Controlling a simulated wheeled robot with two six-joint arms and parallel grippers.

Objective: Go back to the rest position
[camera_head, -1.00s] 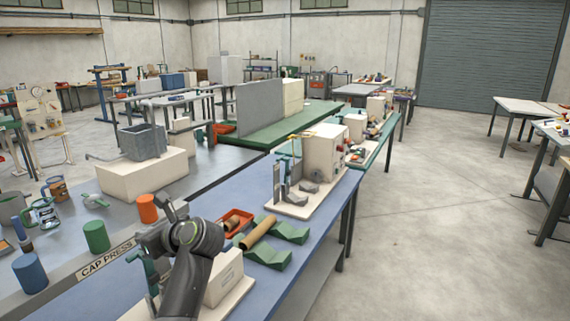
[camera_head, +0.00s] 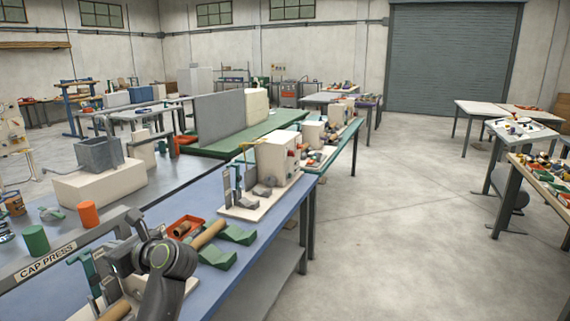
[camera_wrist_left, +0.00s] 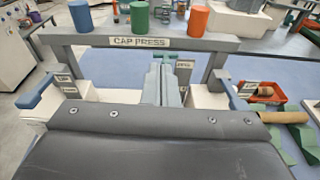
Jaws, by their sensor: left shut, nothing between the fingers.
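My left arm rises from the bottom of the head view, and its gripper (camera_head: 136,226) is over the blue bench (camera_head: 255,215), by the cap press sign (camera_head: 47,262). In the left wrist view the gripper (camera_wrist_left: 162,68) has its fingers together and empty, pointing at the cap press frame (camera_wrist_left: 215,45). A cardboard tube (camera_head: 208,235) lies on green cradles (camera_head: 216,257), right of my gripper and apart from it. A red tray (camera_head: 174,225) with short brown pieces sits behind it. My right gripper is in neither view.
A cream machine (camera_head: 276,160) on a pale base stands further along the bench. The concrete floor (camera_head: 400,230) to the right is open, with tables at the far right.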

